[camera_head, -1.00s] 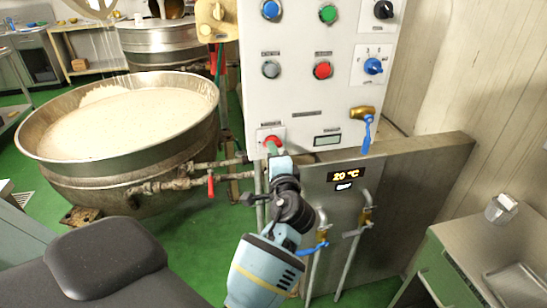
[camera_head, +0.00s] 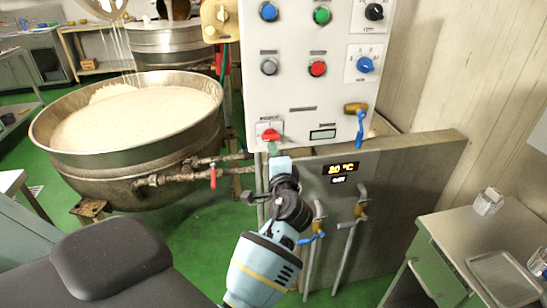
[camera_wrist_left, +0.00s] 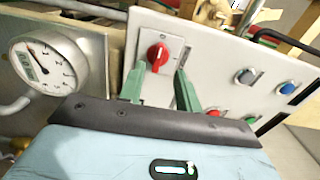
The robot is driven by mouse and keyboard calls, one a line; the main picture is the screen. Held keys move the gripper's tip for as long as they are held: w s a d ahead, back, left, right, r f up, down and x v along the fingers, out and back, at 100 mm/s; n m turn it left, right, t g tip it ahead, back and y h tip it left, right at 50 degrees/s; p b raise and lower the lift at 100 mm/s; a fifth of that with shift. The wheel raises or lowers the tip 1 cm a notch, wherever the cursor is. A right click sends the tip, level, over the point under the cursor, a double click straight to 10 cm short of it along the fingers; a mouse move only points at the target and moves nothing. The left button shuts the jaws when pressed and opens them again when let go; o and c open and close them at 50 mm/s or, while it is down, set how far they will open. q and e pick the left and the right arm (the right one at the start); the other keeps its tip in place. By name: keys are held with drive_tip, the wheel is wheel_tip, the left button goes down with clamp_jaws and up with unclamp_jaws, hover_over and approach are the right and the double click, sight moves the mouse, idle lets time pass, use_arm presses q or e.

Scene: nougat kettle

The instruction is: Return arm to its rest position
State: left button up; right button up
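My left gripper (camera_head: 273,149) is just below and in front of the red knob (camera_head: 270,135) at the lower left corner of the white control panel (camera_head: 290,100). In the left wrist view the two green fingers of my left gripper (camera_wrist_left: 158,84) are spread apart with nothing between them. The red knob (camera_wrist_left: 157,56) sits on its white plate beyond the fingertips and looks clear of them. My left arm (camera_head: 262,268) reaches up from the bottom of the head view. My right gripper is not in view.
A large kettle (camera_head: 75,165) of pale mixture stands at left. Pipes and a red-handled valve (camera_head: 213,178) run close left of my gripper. A steel cabinet (camera_head: 400,190) with blue-handled taps is at right. A round gauge (camera_wrist_left: 45,62) shows in the left wrist view. Green floor lies below.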

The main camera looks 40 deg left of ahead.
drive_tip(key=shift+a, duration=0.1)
use_arm(q)
drive_tip(key=s+d+f+h, duration=0.3)
drive_tip(key=s+f, duration=0.1)
drive_tip(key=f, duration=0.3)
drive_tip(key=s+d+f+h+p, duration=0.1)
drive_tip(key=s+d+f+h, duration=0.2)
drive_tip(key=f, duration=0.4)
drive_tip(key=s+d+f+h, duration=0.2)
drive_tip(key=s+f, duration=0.3)
drive_tip(key=f, duration=0.2)
drive_tip(key=s+d+f+n+g+h, duration=0.1)
drive_tip(key=s+d+f+n+h, duration=0.2)
drive_tip(key=s, duration=1)
drive_tip(key=s+d+f+n+g+h+p, duration=0.1)
drive_tip(key=s+d+f+n+g+h, duration=0.1)
drive_tip(key=s+d+f, duration=0.5)
drive_tip(key=s+n+h, duration=0.1)
drive_tip(key=s+h, duration=0.1)
drive_tip(key=s, duration=0.3)
drive_tip(key=shift+s+h, duration=0.3)
drive_tip(key=shift+s, duration=0.05)
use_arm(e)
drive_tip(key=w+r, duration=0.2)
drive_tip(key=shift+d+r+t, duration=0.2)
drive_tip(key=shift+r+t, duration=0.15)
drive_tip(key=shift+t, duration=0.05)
use_arm(q)
drive_tip(key=shift+d+f, duration=0.1)
